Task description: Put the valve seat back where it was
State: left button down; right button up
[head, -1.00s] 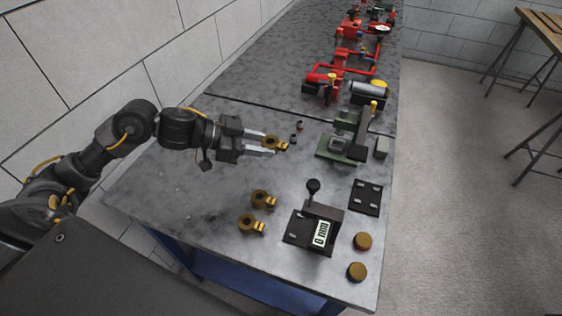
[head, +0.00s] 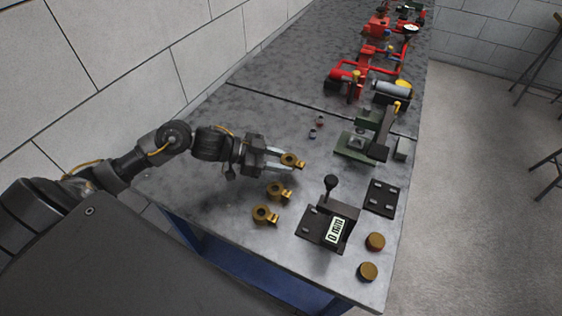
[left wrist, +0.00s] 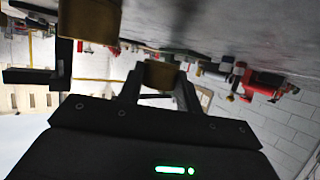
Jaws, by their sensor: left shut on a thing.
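My left gripper (head: 281,158) is shut on a brass valve seat (head: 292,160), a ring with a small tab. In the left wrist view the held seat (left wrist: 160,75) sits between the two fingertips. In the head view it is over the table beside two similar brass pieces; I cannot tell whether it touches the table top. My right gripper is not in view.
Two brass discs (head: 375,241) lie near the front right edge. A green fixture (head: 364,144) and red pump parts (head: 377,65) stand farther back. The table's left part is clear.

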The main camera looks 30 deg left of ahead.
pick_arm(q)
jog(key=shift+f, duration=0.3)
jog(key=shift+f, duration=0.1)
